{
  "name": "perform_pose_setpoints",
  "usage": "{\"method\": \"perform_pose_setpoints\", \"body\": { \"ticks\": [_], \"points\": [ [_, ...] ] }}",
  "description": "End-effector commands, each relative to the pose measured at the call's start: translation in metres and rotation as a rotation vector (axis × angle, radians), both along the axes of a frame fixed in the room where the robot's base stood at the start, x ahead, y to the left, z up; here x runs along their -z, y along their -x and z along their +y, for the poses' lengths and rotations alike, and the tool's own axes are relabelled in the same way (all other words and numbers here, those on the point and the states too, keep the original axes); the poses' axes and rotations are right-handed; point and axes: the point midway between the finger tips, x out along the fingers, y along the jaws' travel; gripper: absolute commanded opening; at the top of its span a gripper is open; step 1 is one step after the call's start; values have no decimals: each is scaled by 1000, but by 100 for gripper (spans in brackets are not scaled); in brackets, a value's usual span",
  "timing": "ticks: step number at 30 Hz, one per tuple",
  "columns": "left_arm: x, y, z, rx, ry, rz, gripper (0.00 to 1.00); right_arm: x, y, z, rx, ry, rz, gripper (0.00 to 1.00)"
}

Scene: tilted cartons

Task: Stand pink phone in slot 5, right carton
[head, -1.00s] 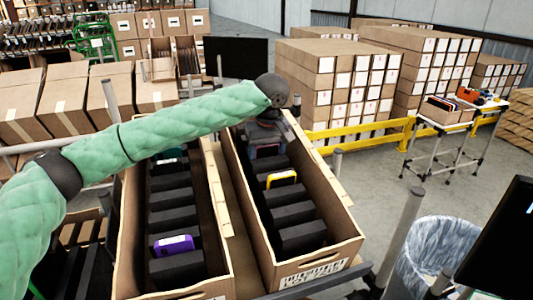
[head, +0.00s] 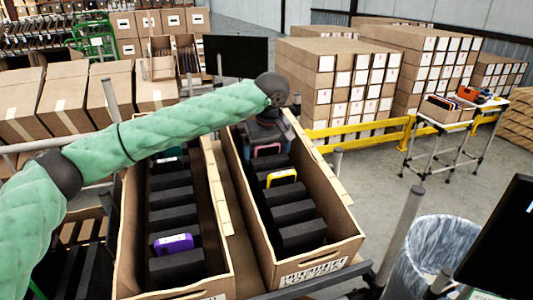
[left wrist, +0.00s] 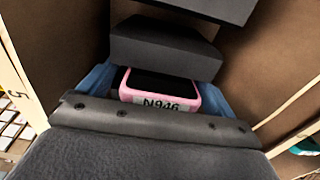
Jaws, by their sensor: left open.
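The right carton (head: 338,243) is a tilted, open brown box with a row of dark foam dividers. The pink phone (head: 267,150) stands between dividers near its far end. In the left wrist view the pink phone (left wrist: 160,90) shows a dark face and a white label reading N946. My left gripper (head: 267,139) is at the far end of the right carton, just behind and above the phone. Its blue fingers show in the left wrist view (left wrist: 159,92), open, one on each side of the phone. Whether they touch it I cannot tell. My right gripper is out of view.
A yellow phone (head: 282,178) stands nearer in the right carton, with empty slots in front of it. The left carton (head: 222,240) beside it holds a purple phone (head: 173,243) and a teal one (head: 168,161). A dark monitor (head: 505,245) stands at the right.

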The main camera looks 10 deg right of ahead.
Motion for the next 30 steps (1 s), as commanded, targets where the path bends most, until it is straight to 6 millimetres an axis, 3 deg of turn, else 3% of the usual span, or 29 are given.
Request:
{"method": "perform_pose_setpoints", "body": {
  "ticks": [7,10,21,30],
  "points": [
    [-9,1,-1,0,2,-1,91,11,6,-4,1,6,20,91],
    [-18,3,-1,0,1,-1,91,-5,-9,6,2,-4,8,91],
    [-63,11,-3,1,1,-1,91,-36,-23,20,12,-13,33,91],
    [-77,13,-3,0,1,0,91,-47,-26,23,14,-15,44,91]
  ]
}}
